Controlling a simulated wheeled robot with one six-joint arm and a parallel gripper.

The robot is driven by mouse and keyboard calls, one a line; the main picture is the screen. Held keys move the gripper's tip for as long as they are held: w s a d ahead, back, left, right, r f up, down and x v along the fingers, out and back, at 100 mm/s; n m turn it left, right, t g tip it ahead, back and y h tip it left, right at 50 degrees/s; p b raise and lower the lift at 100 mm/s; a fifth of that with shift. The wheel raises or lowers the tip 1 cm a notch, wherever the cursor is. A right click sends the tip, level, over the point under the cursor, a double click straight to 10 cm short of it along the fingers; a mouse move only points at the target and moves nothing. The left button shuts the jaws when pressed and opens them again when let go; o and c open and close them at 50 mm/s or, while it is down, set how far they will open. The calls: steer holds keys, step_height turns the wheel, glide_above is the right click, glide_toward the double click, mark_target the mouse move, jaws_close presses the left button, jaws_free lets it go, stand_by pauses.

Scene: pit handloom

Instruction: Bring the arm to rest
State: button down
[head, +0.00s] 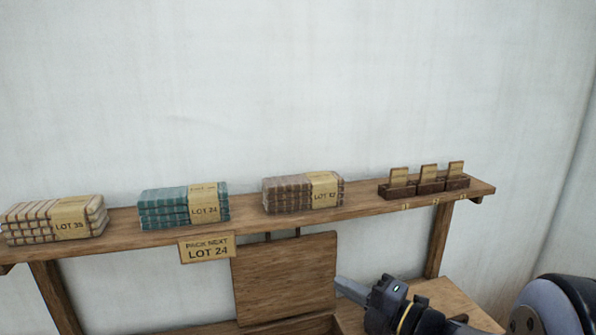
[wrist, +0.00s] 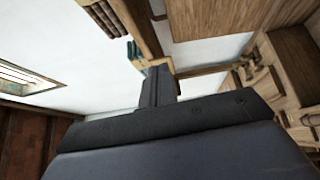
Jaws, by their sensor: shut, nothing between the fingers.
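My gripper (head: 352,288) is in the lower right of the head view, pointing left in front of the wooden back panel (head: 285,277) below the shelf. Its fingers are together with nothing between them. In the wrist view my gripper (wrist: 158,82) fills the lower middle, its shut fingers pointing up toward the white wall and the shelf. My arm comes in from the lower right corner of the head view.
A wooden shelf (head: 250,226) holds striped bundles (head: 52,219), teal bundles (head: 183,205), brown bundles (head: 303,192) and a dark card holder (head: 430,186). A sign (head: 207,248) reads "PACK NEXT LOT 24". A wooden surface (head: 445,300) lies under my arm. The wall above is bare.

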steer(key=shift+v, duration=1.9)
